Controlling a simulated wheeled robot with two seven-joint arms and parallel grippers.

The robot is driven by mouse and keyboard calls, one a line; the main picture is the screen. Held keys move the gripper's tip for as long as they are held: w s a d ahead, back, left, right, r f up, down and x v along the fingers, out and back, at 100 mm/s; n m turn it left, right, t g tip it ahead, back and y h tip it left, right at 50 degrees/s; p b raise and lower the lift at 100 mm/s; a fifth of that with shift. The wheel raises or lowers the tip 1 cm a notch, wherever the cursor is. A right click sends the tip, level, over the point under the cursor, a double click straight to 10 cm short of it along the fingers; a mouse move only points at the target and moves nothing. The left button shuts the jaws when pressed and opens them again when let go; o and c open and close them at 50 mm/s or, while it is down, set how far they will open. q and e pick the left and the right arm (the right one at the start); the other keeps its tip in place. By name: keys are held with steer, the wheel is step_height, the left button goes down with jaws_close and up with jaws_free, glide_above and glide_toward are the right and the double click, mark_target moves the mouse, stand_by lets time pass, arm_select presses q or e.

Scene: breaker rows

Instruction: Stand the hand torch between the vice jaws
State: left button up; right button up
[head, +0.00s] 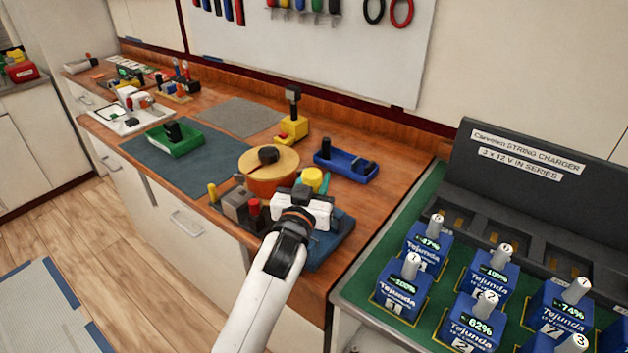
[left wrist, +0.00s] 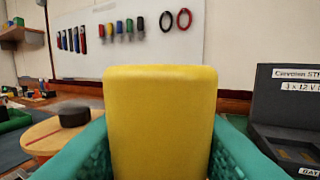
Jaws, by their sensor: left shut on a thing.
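My left gripper (head: 319,183) is shut on a yellow, round-edged body, which looks like the hand torch (head: 311,177). In the left wrist view the yellow torch (left wrist: 160,120) stands upright between the teal finger pads (left wrist: 160,150), and its lower end is out of frame. A blue base (head: 336,238), perhaps the vice's, lies below and beside my gripper and is partly hidden by it. A grey block (head: 235,205) stands to its left. I cannot make out the vice jaws clearly, nor whether the torch touches anything below. My right gripper is not in view.
A round wooden-topped orange drum (head: 262,181) with a black knob stands close behind-left. A blue tray (head: 362,173), a yellow stand (head: 291,130) and a green tray (head: 187,144) are farther back. The charger (head: 520,160) with blue batteries is at right.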

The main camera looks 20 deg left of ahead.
arm_select(q)
steer(key=shift+f+b, duration=0.75)
steer(key=shift+f, duration=0.2)
steer(key=shift+f+b, duration=1.45)
steer(key=shift+f, duration=0.85)
stand_by(0.5)
steer(key=o, duration=1.2)
